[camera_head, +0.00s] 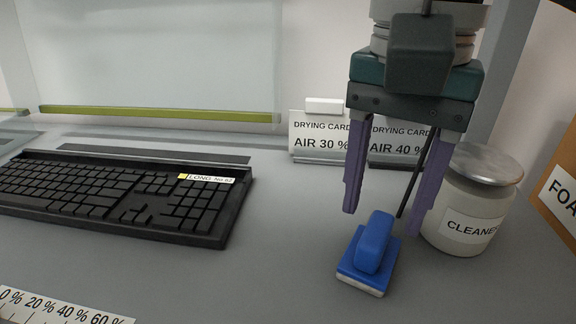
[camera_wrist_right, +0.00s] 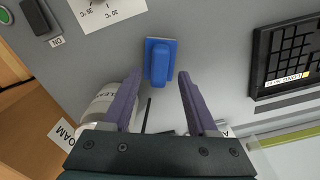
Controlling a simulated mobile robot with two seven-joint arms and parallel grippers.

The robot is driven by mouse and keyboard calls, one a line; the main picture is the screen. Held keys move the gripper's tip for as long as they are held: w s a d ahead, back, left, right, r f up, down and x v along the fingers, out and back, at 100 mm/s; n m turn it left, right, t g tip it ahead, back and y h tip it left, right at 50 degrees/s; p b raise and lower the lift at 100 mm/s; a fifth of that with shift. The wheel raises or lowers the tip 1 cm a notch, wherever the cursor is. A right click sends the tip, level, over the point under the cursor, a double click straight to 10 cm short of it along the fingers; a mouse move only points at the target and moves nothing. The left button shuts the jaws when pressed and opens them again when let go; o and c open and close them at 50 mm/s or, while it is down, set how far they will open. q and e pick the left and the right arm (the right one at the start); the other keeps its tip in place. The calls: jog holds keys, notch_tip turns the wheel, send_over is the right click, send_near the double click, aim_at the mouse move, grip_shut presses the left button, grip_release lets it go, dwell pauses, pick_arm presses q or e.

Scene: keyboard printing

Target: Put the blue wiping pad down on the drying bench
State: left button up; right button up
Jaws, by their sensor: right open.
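The blue wiping pad (camera_head: 371,254) has a raised blue grip and a pale underside, and rests on the grey bench top (camera_head: 290,225). My right gripper (camera_head: 384,217) points down just above and behind the pad, its two purple fingers wide apart and nothing between them. In the right wrist view the pad (camera_wrist_right: 160,63) lies beyond the open fingertips of the right gripper (camera_wrist_right: 160,75), apart from them. My left gripper is in neither view.
A black keyboard (camera_head: 120,196) lies at the left. A cleaner jar (camera_head: 468,205) stands close beside the right finger. Two drying cards (camera_head: 318,139) stand behind the gripper. A foam box (camera_head: 560,185) is at the right edge. The bench between keyboard and pad is clear.

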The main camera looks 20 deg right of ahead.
aim_at(377, 229)
notch_tip(377, 229, up, 8)
dwell(0.6)
